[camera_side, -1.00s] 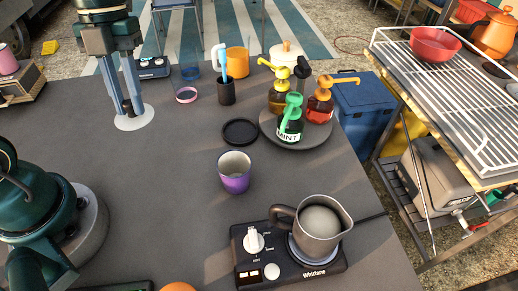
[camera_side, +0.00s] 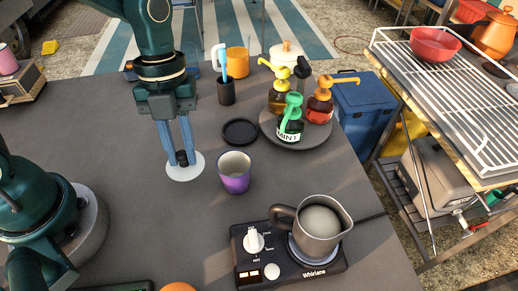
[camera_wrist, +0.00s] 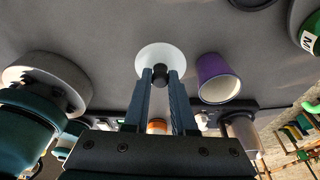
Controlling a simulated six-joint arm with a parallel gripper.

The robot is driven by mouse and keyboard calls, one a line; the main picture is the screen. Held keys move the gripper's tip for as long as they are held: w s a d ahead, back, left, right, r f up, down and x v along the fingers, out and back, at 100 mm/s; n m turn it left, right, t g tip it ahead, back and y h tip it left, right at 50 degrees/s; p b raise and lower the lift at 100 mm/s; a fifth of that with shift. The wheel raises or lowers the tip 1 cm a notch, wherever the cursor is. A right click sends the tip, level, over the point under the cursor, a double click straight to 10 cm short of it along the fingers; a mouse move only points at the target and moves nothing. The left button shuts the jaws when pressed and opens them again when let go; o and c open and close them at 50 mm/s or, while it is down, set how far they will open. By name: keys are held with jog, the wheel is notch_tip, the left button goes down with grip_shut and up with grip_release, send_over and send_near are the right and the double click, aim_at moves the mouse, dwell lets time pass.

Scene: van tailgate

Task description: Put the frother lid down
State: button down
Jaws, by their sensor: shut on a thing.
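The frother lid (camera_side: 186,175) is a pale round disc with a black knob. My gripper (camera_side: 181,158) points down and is shut on the knob, with the disc level below the fingertips. In the wrist view the lid (camera_wrist: 160,52) shows beyond the fingers of my gripper (camera_wrist: 160,76). I cannot tell whether the disc touches the table or hangs just above it. The frother is a grey metal jug (camera_side: 319,228) with an open top, standing on a black base (camera_side: 290,268) with a white knob, to the lower right of the lid.
A purple cup (camera_side: 234,176) stands close to the lid's right. A black round coaster (camera_side: 240,131) lies behind it. Syrup bottles with pumps (camera_side: 290,125) stand on a round tray (camera_side: 307,143). Grey tabletop (camera_side: 150,225) is bare in front of the lid.

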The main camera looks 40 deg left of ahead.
aim_at(186, 164)
jog(key=shift+w+a+x, duration=0.15)
jog(key=shift+x, duration=0.8)
jog(key=shift+w+a+x, duration=0.1)
jog(key=shift+w+x, duration=0.05)
jog(key=shift+x, duration=0.75)
jog(key=shift+f, duration=0.25)
jog(key=c, duration=0.7)
grip_release()
jog(key=shift+c, duration=0.2)
jog(key=shift+r, duration=0.1)
jog(key=v, duration=1.2)
jog(key=s+a+r+n+t, duration=0.1)
jog(key=s+a+n+t, duration=0.1)
jog(key=n, duration=1.2)
jog(key=s+a+r+n+t+y, duration=0.1)
jog(key=s+n+t, duration=0.4)
jog(key=n, duration=0.8)
jog(key=shift+a+r+n+t+y, duration=0.2)
jog(key=shift+a+n+t+y, duration=0.15)
jog(key=shift+a, duration=0.2)
